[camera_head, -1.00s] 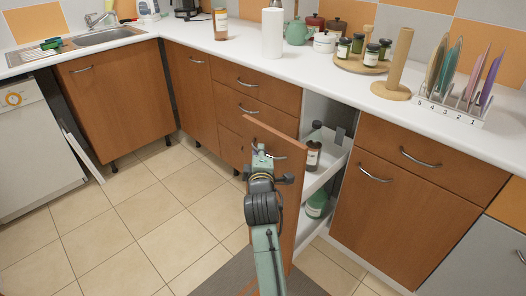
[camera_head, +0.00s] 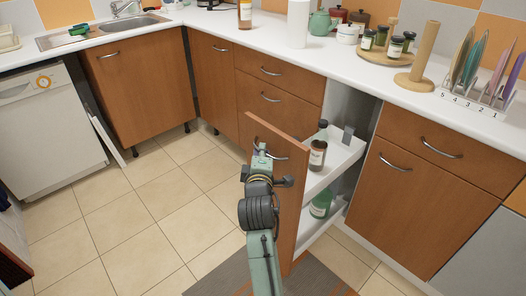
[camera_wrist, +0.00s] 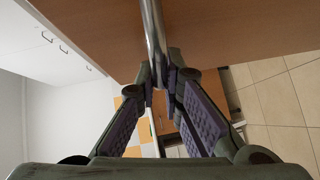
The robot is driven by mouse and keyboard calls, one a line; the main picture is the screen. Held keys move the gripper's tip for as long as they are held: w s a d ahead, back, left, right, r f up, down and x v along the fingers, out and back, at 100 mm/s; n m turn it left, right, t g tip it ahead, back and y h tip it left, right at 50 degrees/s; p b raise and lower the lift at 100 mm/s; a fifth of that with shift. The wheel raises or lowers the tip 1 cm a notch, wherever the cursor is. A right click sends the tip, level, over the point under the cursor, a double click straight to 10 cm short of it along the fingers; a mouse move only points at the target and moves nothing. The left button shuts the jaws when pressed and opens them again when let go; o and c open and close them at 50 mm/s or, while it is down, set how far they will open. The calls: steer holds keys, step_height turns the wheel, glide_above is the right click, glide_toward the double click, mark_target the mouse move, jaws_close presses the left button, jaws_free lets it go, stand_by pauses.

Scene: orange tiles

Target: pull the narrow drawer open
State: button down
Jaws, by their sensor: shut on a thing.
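The narrow drawer is a tall pull-out with a brown wooden front (camera_head: 286,190) and white shelves behind it. It stands well out from the cabinet row, with an open gap behind it. Bottles show on its shelves: a brown one (camera_head: 317,156) above and a green one (camera_head: 320,205) below. My gripper (camera_head: 262,152) is at the top of the front, shut on its metal bar handle (camera_wrist: 153,35). In the wrist view the handle runs between the fingers (camera_wrist: 160,78), against the wooden front. Part of the front is hidden behind my arm.
Cabinets with fixed drawers (camera_head: 270,97) stand to the left, and another cabinet (camera_head: 425,190) to the right. The white counter (camera_head: 350,75) holds jars, a paper roll and a plate rack. The tiled floor (camera_head: 160,215) in front is clear, with a grey mat (camera_head: 225,280) below.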

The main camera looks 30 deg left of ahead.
steer(key=c, duration=1.7)
jaws_free()
steer(key=v, duration=0.7)
steer(key=shift+s, duration=0.25)
steer(key=shift+r, duration=0.2)
